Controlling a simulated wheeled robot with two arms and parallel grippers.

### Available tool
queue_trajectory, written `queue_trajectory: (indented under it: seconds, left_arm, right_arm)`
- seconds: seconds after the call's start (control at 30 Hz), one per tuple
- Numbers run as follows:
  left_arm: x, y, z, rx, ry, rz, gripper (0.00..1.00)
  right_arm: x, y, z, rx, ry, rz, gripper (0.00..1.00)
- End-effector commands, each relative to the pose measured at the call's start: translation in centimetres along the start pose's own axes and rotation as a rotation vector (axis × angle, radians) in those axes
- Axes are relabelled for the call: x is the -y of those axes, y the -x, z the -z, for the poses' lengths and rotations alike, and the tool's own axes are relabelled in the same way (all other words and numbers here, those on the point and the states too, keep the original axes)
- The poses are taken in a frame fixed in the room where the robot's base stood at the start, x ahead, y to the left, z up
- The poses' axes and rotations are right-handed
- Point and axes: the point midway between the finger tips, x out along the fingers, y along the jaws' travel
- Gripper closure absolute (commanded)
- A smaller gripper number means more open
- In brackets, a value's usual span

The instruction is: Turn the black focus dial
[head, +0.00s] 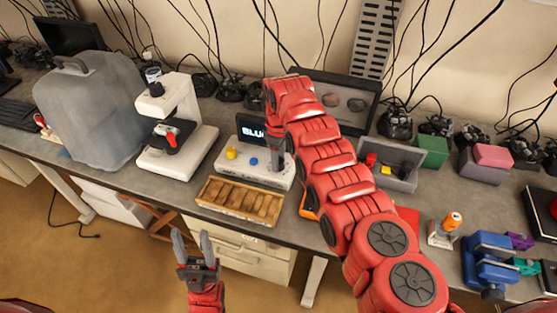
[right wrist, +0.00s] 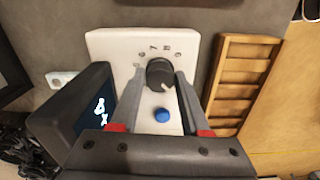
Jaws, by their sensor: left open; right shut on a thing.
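A black dial (right wrist: 160,73) with a pale pointer mark sits on a white control box (right wrist: 112,48), with printed numbers around it. My right gripper (right wrist: 162,78) is shut on the dial, one finger on each side. In the head view the white box (head: 228,172) stands on the bench, with a screen (head: 252,131) behind it partly reading "BLU". My right gripper (head: 277,158) and arm hide the dial there. My left gripper (head: 192,237) is open and empty in front of the bench edge.
A blue button (right wrist: 161,115) is close to the dial; a yellow button (head: 231,153) is further left. A slotted wooden tray (head: 240,201) lies in front of the box. A white microscope (head: 178,90) stands left, a grey bin (head: 400,180) right.

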Motion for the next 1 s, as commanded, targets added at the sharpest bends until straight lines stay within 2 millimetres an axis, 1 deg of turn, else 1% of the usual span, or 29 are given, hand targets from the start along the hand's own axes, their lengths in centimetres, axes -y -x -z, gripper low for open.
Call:
queue_trajectory:
  seconds: [0.03, 0.27, 0.6, 1.0]
  left_arm:
    - [0.0, 0.7, -0.1, 0.0, 0.0, 0.0, 0.5]
    - [-0.1, 2.9, -0.5, 0.0, 0.0, 0.0, 0.5]
    - [-0.3, 6.4, -1.1, 0.0, 0.0, 0.0, 0.5]
    - [-0.5, 9.7, -1.6, 0.0, 0.0, 0.0, 0.5]
  right_arm:
    - [-0.2, -0.2, 0.1, -0.005, -0.028, -0.006, 1.0]
    - [-0.2, -0.4, 0.1, -0.004, -0.214, -0.005, 1.0]
    - [-0.2, -0.4, 0.1, -0.005, -0.538, -0.005, 1.0]
    - [-0.1, -0.3, 0.1, -0.005, -0.917, -0.003, 1.0]
